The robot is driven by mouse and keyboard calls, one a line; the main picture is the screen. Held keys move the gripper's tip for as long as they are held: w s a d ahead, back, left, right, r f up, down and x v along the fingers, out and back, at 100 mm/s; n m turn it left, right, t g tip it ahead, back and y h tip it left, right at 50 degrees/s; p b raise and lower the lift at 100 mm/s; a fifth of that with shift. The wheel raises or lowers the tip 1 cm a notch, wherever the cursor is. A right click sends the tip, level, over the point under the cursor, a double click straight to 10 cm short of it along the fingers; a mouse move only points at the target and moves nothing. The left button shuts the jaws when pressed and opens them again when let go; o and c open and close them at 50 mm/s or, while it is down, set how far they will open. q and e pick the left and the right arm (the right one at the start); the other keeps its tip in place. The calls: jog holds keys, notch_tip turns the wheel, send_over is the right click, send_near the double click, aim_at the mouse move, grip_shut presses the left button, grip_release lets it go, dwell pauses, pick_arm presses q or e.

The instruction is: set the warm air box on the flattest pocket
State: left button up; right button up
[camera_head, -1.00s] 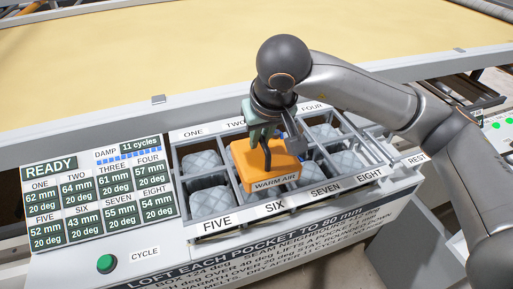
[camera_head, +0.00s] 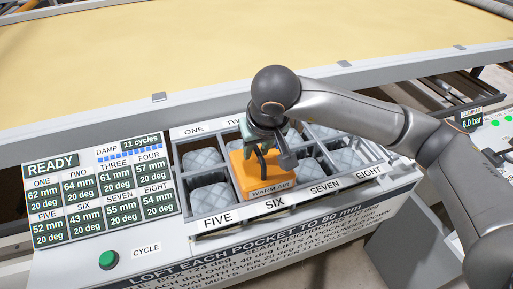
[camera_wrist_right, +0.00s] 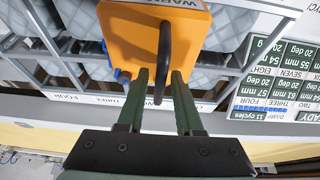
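The orange warm air box (camera_head: 243,170), with a dark handle, sits in the pocket frame (camera_head: 181,187) behind the SIX label, over the place of pocket six. It hides what lies under it. The display panel (camera_head: 99,200) reads SIX 43 mm, the lowest value; the others read 52 to 64 mm. My right gripper (camera_head: 262,155) is at the box's handle from above. In the right wrist view, the fingers (camera_wrist_right: 161,75) stand either side of the handle (camera_wrist_right: 164,45), with visible gaps. My left gripper is out of view.
Grey quilted pockets (camera_head: 208,199) fill neighbouring cells, divided by thin rails. A green CYCLE button (camera_head: 108,260) is at the front left. A pale yellow bed (camera_head: 200,60) lies behind a grey rail. My right arm covers part of the right-hand cells.

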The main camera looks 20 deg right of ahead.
jog(key=shift+o, duration=0.6)
jog(key=shift+r+p, duration=0.25)
jog(key=shift+p, duration=0.05)
jog(key=v, duration=1.1)
jog(key=shift+s+r+b, duration=0.15)
jog(key=shift+r+b, duration=0.2)
jog(key=shift+b, duration=0.05)
dwell(0.5)
